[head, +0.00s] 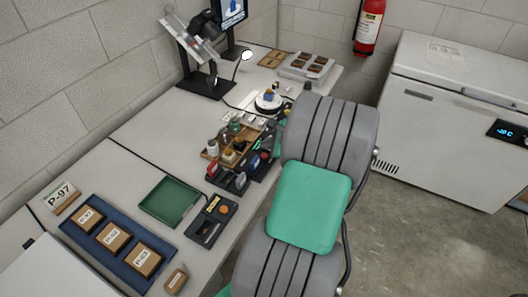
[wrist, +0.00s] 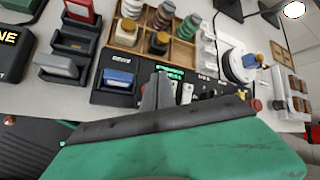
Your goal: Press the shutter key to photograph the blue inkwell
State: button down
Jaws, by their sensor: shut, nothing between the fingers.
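The blue inkwell (head: 269,92) sits on a round white turntable (head: 262,106) on the bench, near the copy stand. In the wrist view the inkwell (wrist: 250,61) stands on the turntable (wrist: 233,70) at the right. My gripper (wrist: 160,84) is shut and empty, its grey fingertips over a black control panel (wrist: 118,99) with a small green display (wrist: 170,72). Light keys (wrist: 187,93) show just right of the fingers. I cannot tell which is the shutter key, or whether the fingers touch the panel. In the head view my arm hides the gripper.
A wooden tray (wrist: 133,48) of several bottles stands behind the panel, with stamps in dark holders (wrist: 61,67) at left. A camera stand (head: 205,84) and monitor (head: 234,12) are at the back. A green tray (head: 170,201) lies nearer. A chest freezer (head: 440,130) stands right.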

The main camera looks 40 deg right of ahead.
aim_at(266, 157)
notch_tip(266, 157, up, 3)
jog(key=shift+r+p, duration=0.2)
jog(key=shift+p, duration=1.05)
jog(key=shift+f, duration=0.1)
